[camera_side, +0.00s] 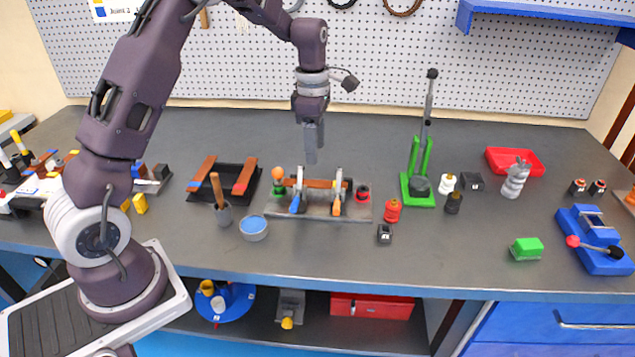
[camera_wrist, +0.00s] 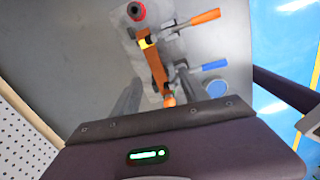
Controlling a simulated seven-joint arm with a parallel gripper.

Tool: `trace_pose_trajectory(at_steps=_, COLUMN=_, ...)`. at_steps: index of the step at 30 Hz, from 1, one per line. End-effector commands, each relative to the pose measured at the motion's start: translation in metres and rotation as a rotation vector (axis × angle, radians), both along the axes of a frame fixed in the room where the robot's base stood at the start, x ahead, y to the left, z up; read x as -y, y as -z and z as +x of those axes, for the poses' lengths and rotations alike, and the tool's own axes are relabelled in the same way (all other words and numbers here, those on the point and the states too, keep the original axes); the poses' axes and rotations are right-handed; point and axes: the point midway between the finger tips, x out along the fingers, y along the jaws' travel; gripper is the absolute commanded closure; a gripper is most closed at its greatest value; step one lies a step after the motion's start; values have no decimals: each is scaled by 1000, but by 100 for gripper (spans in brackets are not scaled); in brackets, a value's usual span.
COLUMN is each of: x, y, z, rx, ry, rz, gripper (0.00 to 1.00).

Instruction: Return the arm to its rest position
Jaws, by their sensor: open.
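My gripper (camera_side: 312,150) points down in the side view, above and behind the bending fixture (camera_side: 350,211). A gap shows between it and the fixture, and it holds nothing. In the wrist view its two grey fingers are apart, with an open gap (camera_wrist: 158,98) between them. A copper-coloured bar (camera_side: 320,183) lies across the fixture between two toggle clamps, one with a blue handle (camera_side: 295,204) and one with an orange handle (camera_side: 337,207). The bar also shows in the wrist view (camera_wrist: 157,68). An orange knob (camera_side: 278,173) stands at its left end.
A black tray (camera_side: 222,196) with copper bars sits left of the fixture. A green lever press (camera_side: 419,180) stands tall to the right. The pegboard (camera_side: 400,65) closes the back; bench behind the fixture is clear.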

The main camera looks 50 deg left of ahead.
Motion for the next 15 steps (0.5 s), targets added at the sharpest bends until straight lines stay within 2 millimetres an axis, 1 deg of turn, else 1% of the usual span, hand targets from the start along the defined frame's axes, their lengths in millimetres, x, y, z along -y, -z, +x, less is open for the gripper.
trace_pose_trajectory(at_steps=1, x=13, y=-28, z=-11, rx=38, ry=119, rz=1, gripper=48)
trace_pose_trajectory(at_steps=2, x=23, y=-46, z=-20, rx=63, ry=218, rz=5, gripper=48)
trace_pose_trajectory(at_steps=3, x=36, y=-70, z=-37, rx=97, ry=367, rz=15, gripper=48)
trace_pose_trajectory(at_steps=5, x=58, y=-102, z=-68, rx=148, ry=608, rz=41, gripper=48)
trace_pose_trajectory(at_steps=6, x=71, y=-120, z=-91, rx=181, ry=775, rz=70, gripper=48)
trace_pose_trajectory(at_steps=7, x=80, y=-132, z=-109, rx=204, ry=903, rz=96, gripper=48)
trace_pose_trajectory(at_steps=8, x=89, y=-141, z=-128, rx=228, ry=1032, rz=127, gripper=48)
trace_pose_trajectory(at_steps=9, x=100, y=-151, z=-155, rx=253, ry=1206, rz=175, gripper=48)
trace_pose_trajectory(at_steps=10, x=107, y=-156, z=-174, rx=269, ry=1333, rz=216, gripper=48)
trace_pose_trajectory(at_steps=11, x=114, y=-158, z=-193, rx=280, ry=1455, rz=257, gripper=48)
trace_pose_trajectory(at_steps=12, x=120, y=-159, z=-216, rx=289, ry=1607, rz=316, gripper=48)
trace_pose_trajectory(at_steps=15, x=129, y=-152, z=-261, rx=288, ry=1908, rz=450, gripper=48)
